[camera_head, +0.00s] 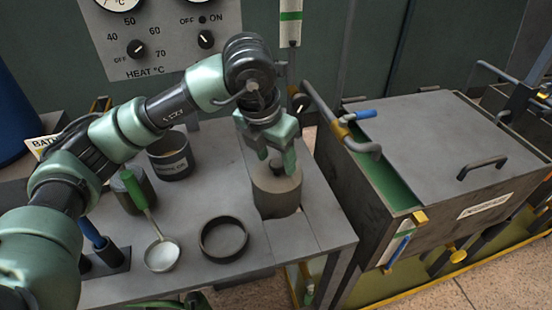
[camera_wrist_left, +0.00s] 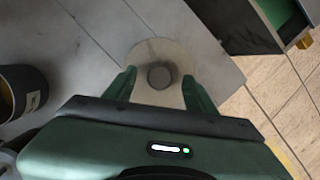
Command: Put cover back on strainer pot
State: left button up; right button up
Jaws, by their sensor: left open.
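The strainer pot (camera_head: 277,198) is a grey-brown cylinder standing upright on the grey table near its right edge. A round cover (camera_head: 265,178) with a small knob appears to sit flat on top of it. In the left wrist view the cover shows as a pale disc with a dark round knob (camera_wrist_left: 160,76) at its centre. My left gripper (camera_head: 281,164) points down over the cover. Its fingers (camera_wrist_left: 160,88) are open, one on each side of the knob and apart from it. The exact height of the fingertips is hard to tell. My right gripper is not in view.
A dark open ring or shallow dish (camera_head: 224,258) and a green-handled ladle (camera_head: 162,256) lie left of the pot. A labelled dark can (camera_head: 172,166) stands behind. A large metal tank (camera_head: 400,185) stands right, beyond a gap. A control panel (camera_head: 160,50) is at the back.

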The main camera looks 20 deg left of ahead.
aim_at(270, 181)
pick_arm(q)
jog(key=v, duration=0.7)
jog(key=shift+b, duration=0.3)
